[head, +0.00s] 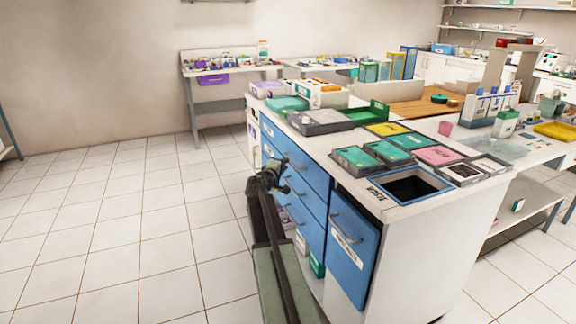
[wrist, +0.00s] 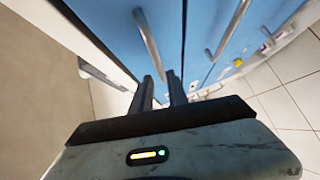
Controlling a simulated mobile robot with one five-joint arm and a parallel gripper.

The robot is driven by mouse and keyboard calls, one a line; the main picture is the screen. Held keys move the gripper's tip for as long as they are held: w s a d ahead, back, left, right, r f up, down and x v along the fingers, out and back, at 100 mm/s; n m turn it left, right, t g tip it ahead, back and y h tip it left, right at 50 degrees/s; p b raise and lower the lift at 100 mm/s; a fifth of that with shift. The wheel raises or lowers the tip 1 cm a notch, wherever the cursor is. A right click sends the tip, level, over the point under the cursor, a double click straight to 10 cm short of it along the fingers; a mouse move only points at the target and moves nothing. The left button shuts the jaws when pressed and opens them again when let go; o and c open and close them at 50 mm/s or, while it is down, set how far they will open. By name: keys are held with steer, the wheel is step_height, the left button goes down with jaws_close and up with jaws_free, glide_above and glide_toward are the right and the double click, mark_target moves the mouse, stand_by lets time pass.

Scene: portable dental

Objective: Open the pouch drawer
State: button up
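Blue drawer fronts (head: 312,182) with grey bar handles fill the side of the white counter unit in the head view. The labels are too small to read, so I cannot tell which is the pouch drawer. My gripper (head: 277,183) is close in front of the upper drawers. In the wrist view, my gripper (wrist: 160,78) has its two dark fingers apart. The near end of a grey handle (wrist: 149,40) on a blue front reaches between the fingertips. I cannot tell whether they touch it. The blue fronts in view look closed.
A tall blue front (head: 352,262) with a white label is to the right. The countertop (head: 405,207) carries coloured trays and boxes. The tiled floor (head: 120,220) to the left is clear. A side table (head: 205,72) stands against the back wall.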

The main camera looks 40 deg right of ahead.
steer(key=b+x, duration=0.1)
steer(key=x, duration=0.5)
steer(key=shift+w+d+f, duration=0.1)
steer(key=shift+w+d, duration=0.05)
steer(key=shift+d, duration=0.05)
jaws_close()
steer(key=shift+a, duration=0.15)
stand_by(0.9)
